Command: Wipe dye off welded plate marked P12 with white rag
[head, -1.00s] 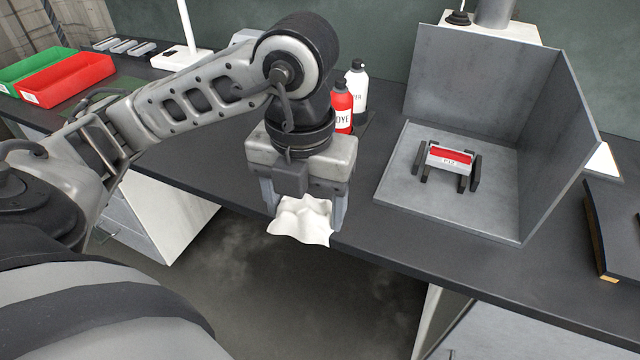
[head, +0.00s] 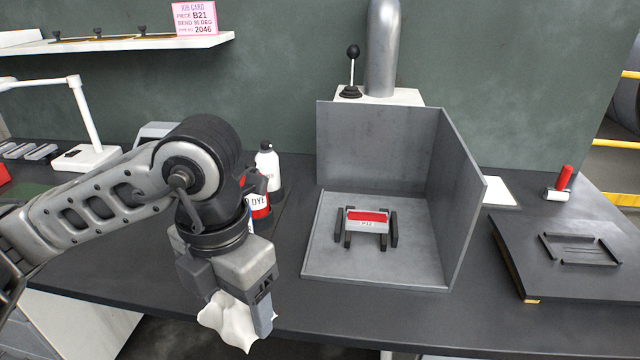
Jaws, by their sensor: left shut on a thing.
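The plate marked P12 (head: 367,224) sits on a dark stand (head: 394,229) inside the grey metal booth (head: 318,262). A red band of dye (head: 368,216) runs along its upper part. My left gripper (head: 240,318) is shut on the white rag (head: 226,322), which hangs crumpled between its fingers near the front edge of the bench, left of the booth. The rag is apart from the plate. My right gripper is not in view.
The booth has walls at its back and right; its front and left are open. A red dye bottle (head: 261,205) and a white bottle (head: 266,165) stand behind my left arm. A dark board (head: 560,250) lies at the right.

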